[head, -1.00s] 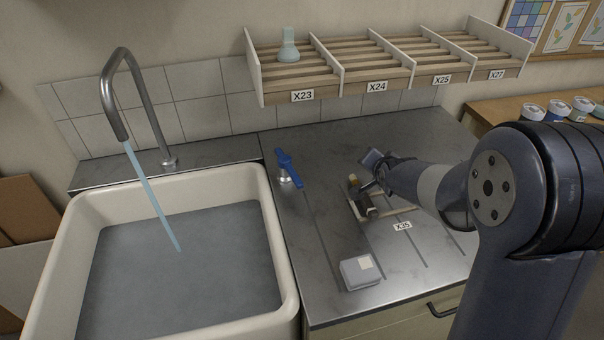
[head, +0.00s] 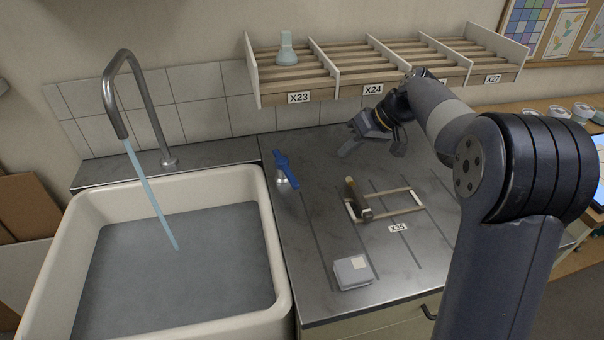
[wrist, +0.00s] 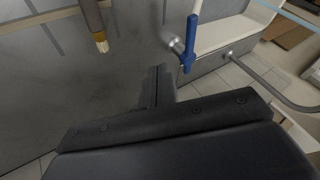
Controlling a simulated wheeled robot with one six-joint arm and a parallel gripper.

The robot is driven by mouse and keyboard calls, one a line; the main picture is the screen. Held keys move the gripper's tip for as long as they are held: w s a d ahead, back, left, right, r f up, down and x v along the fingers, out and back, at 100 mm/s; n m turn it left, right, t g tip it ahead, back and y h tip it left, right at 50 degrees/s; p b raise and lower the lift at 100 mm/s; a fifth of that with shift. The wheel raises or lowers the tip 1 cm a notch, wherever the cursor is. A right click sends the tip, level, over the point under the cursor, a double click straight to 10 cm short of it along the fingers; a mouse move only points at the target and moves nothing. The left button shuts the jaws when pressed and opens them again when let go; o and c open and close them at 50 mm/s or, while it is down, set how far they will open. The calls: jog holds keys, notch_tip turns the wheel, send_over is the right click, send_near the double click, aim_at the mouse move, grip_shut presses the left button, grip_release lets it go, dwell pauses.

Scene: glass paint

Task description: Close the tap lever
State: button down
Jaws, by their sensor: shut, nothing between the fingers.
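The blue tap lever (head: 285,167) stands on a short metal valve on the steel counter, right of the sink. It also shows in the wrist view (wrist: 189,45), beyond the fingers and a little to the right. Water (head: 152,198) runs from the curved tap spout (head: 128,90) into the sink (head: 281,235). My gripper (head: 346,150) is shut and empty. It is above the rear of the counter, right of the lever and apart from it. In the wrist view my gripper's fingers (wrist: 158,75) are together.
A brush (head: 358,198) lies across a wooden frame (head: 407,211) marked X35 on the counter (head: 320,285). A grey box (head: 353,272) sits near the front. A slatted shelf (head: 330,95) on the wall holds a pale flask (head: 286,50). The counter between lever and frame is clear.

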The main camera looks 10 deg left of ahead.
aim_at(288, 172)
jog(key=x, duration=0.3)
jog(key=p+x, duration=0.1)
jog(key=x, duration=0.6)
jog(key=shift+s+a+r, duration=0.15)
jog(key=shift+s+a, duration=0.2)
jog(key=shift+a, duration=0.05)
jog(key=shift+s+a+r+p, duration=0.15)
jog(key=shift+s+a+p, duration=0.35)
jog(key=shift+s+a, duration=0.55)
jog(key=shift+a, duration=0.35)
